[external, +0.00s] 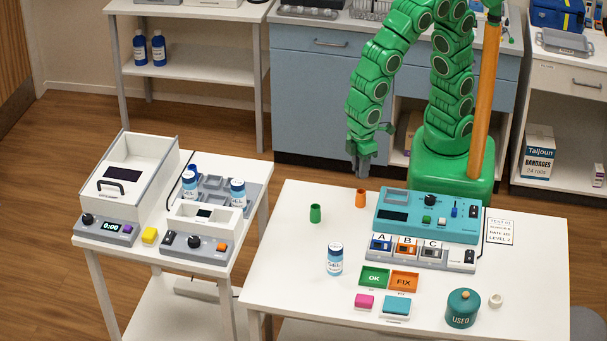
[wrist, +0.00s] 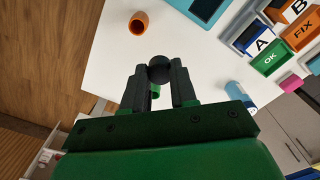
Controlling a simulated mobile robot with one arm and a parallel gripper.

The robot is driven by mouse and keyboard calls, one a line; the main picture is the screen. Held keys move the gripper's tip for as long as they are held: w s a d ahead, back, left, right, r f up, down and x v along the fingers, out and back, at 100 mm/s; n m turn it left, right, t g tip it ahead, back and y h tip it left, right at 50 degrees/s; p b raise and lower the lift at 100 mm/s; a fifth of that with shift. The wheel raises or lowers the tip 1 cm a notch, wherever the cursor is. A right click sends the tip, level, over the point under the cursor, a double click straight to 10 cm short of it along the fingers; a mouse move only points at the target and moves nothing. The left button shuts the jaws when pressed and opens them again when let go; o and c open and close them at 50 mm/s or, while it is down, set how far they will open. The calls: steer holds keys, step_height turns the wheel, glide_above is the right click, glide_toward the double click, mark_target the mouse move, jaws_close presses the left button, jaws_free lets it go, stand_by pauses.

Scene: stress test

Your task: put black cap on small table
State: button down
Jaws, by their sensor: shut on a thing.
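My gripper (wrist: 159,76) is shut on a small dark round thing, the black cap (wrist: 158,68), held between its fingertips in the wrist view. In the external view my gripper (external: 360,172) hangs pointing down over the back edge of the large white table (external: 290,260). The cap cannot be made out there. The smaller white table (external: 258,172) stands to the left, apart from the large one, and carries several devices.
On the large table stand a green cup (external: 315,213), an orange cup (external: 361,198), a gel bottle (external: 335,259) and a teal device (external: 428,214).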

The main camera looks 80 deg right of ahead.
steer(key=w+d+r, duration=0.3)
steer(key=w+d, duration=0.2)
steer(key=w, duration=0.6)
steer(key=w+d+r, duration=0.3)
steer(key=w+d, duration=0.2)
steer(key=w, duration=0.5)
glide_above(255, 171)
steer(key=s, duration=0.1)
steer(key=shift+n, duration=0.3)
steer(key=f, duration=0.5)
steer(key=d+f, duration=0.1)
steer(key=f, duration=0.2)
steer(key=shift+s, duration=0.15)
steer(key=shift+w+a+f, duration=0.3)
steer(key=shift+w+f, duration=0.2)
steer(key=shift+f, duration=0.05)
steer(key=shift+w+f, duration=0.1)
steer(key=shift+f, duration=0.1)
steer(key=shift+a+f, duration=0.1)
steer(key=shift+f, duration=1.4)
